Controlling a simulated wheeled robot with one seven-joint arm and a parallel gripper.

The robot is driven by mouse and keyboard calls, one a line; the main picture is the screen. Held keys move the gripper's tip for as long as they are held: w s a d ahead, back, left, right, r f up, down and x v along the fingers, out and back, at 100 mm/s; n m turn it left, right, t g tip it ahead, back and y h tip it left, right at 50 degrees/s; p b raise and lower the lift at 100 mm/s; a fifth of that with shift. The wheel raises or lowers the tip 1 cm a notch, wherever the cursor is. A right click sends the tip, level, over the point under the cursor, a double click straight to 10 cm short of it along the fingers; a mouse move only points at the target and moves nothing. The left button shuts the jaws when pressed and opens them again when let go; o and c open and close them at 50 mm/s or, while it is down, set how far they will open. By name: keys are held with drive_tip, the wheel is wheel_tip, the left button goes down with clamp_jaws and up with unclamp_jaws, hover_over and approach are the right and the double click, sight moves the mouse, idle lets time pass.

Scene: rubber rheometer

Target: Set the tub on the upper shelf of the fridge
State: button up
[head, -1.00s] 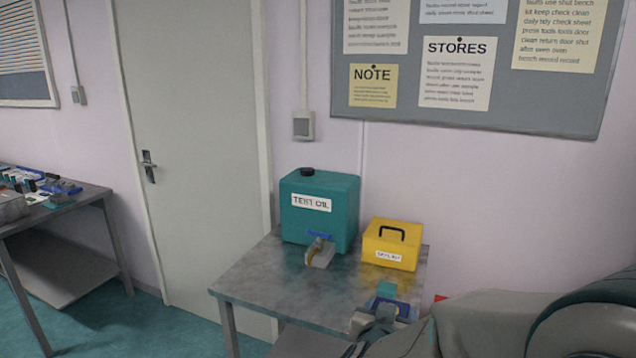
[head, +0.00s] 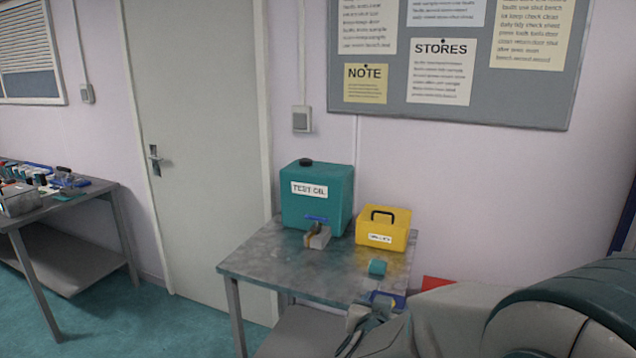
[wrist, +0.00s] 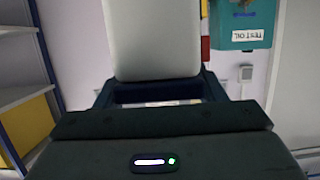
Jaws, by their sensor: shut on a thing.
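My gripper (wrist: 155,90) is shut on a pale grey, smooth, slab-like thing (wrist: 150,40), which I take to be the tub. In the wrist view it stands between the dark fingers and runs out of the top of the frame. The held tub cannot be made out clearly there. The fridge is not recognisable in either view.
Another bench (head: 95,192) stands at the left. A shelf unit (wrist: 25,95) with a yellow bin (wrist: 28,125) shows in the wrist view.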

drive_tip(key=shift+w+f, duration=0.25)
drive_tip(key=shift+w, duration=0.25)
drive_tip(key=w+d+f+n+t+y, duration=0.1)
drive_tip(key=w+f+n+y, duration=0.2)
drive_tip(key=f, duration=0.7)
drive_tip(key=w+f+n+y, duration=0.15)
drive_tip(key=w+f, duration=0.25)
drive_tip(key=f, duration=0.7)
drive_tip(key=shift+y, duration=0.35)
drive_tip(key=v, duration=0.5)
drive_tip(key=shift+d+r, duration=0.15)
drive_tip(key=shift+r, duration=0.25)
